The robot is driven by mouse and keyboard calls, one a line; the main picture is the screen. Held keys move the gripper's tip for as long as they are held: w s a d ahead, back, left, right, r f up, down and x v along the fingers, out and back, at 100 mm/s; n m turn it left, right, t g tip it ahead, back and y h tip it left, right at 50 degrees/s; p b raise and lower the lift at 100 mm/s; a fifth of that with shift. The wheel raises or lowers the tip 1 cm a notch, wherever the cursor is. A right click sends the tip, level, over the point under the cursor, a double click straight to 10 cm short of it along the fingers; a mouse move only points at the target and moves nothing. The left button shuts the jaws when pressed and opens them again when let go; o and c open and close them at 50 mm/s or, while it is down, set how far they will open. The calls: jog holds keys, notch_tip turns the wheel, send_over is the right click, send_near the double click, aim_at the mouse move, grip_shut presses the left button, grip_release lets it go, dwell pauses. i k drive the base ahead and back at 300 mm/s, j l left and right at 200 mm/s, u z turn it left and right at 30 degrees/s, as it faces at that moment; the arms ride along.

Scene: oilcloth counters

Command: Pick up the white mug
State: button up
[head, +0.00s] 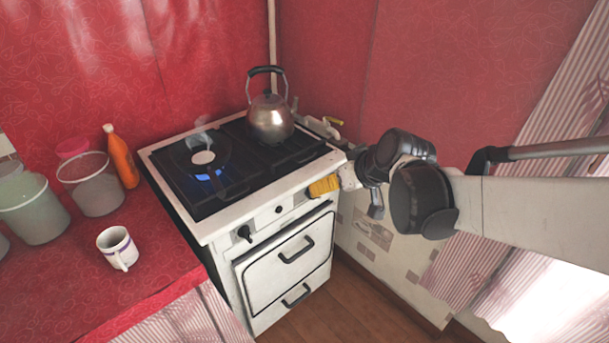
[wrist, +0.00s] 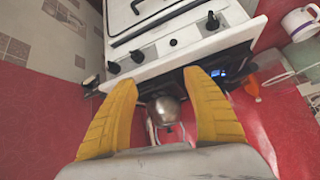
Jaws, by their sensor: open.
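The white mug (head: 116,246) has a dark band near its base and stands upright on the red counter (head: 65,290), left of the stove. Its handle faces the front in the head view. It also shows in the wrist view, at the top right edge (wrist: 300,22), partly cut off. My gripper (head: 324,186) has yellow fingers and is at the stove's right front corner, far to the right of the mug. In the wrist view my gripper (wrist: 158,78) is open with nothing held between its fingers; the stove front lies beyond.
A white stove (head: 284,262) stands between my gripper and the mug. An orange bottle (head: 122,158) and clear containers (head: 34,212) stand behind the mug.

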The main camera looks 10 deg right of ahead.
aim_at(124, 254)
jog(key=u, duration=1.5)
jog(key=i, duration=0.05)
